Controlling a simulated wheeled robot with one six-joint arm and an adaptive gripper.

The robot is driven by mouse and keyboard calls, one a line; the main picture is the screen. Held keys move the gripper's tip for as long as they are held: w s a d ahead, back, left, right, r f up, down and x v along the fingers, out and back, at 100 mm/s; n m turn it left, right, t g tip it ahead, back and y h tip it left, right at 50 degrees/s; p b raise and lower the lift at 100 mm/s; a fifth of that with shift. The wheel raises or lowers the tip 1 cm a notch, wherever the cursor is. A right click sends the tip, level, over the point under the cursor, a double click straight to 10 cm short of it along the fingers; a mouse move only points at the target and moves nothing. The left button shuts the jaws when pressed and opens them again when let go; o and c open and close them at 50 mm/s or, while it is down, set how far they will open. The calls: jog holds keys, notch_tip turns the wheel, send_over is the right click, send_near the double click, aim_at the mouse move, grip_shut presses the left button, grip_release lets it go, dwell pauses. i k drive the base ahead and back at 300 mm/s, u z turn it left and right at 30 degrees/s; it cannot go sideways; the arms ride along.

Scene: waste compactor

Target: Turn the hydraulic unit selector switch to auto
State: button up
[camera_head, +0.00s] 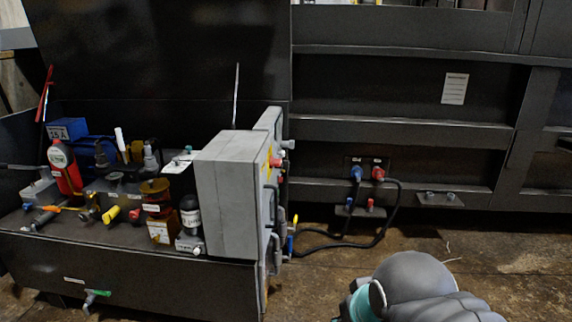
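The hydraulic unit (130,272) is a dark open-topped metal box at the left, with its lid raised behind it. A grey control box (225,195) stands at its right end. The control box's right-hand face is seen almost edge-on. Small fittings stick out there, including a grey knob-like part (288,144) and a red one (275,162). I cannot tell which of them is the selector switch, or its setting. My gripper is not in view; only a grey rounded part of my arm with a teal band shows at the bottom right, apart from the unit.
Black hoses (388,215) run from the unit's right side to blue and red couplings (366,173) on the dark compactor wall (395,100). A green-handled valve (97,293) juts from the unit's front. Brown floor (500,245) lies open right of the hoses.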

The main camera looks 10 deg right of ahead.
aim_at(285, 164)
jog(key=z, duration=0.25)
jog(key=i, duration=1)
jog(key=u, duration=0.35)
